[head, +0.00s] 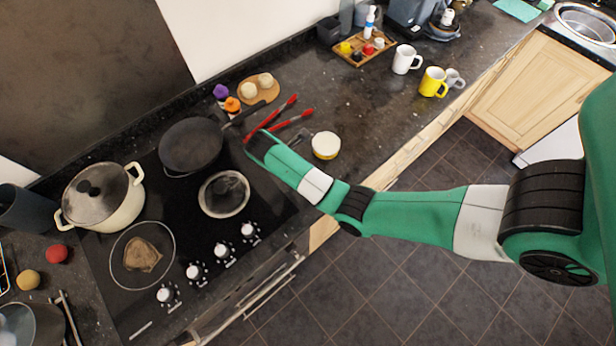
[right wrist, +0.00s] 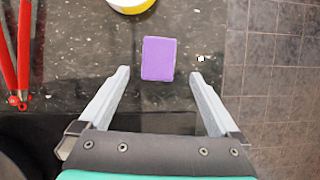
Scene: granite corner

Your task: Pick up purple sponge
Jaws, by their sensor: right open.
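The purple sponge (right wrist: 158,58) is a small flat block lying on the dark speckled counter (right wrist: 210,22) in the right wrist view. My right gripper (right wrist: 160,74) is open and empty, with one grey finger on each side of the sponge's near end and a gap to both. Most of the sponge lies beyond the fingertips. I cannot tell the height of the fingers above the counter. In the head view my right arm's green wrist (head: 288,163) reaches over the counter beside the stove, and I cannot make out the sponge there. My left gripper is not in view.
A yellow-and-white bowl (head: 326,145) stands just beyond the sponge. Red tongs (head: 283,120) lie to the left. The black stove (head: 262,203) with a pan (head: 190,146) and a pot (head: 104,200) is close by. The counter's edge drops to the floor on the right.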

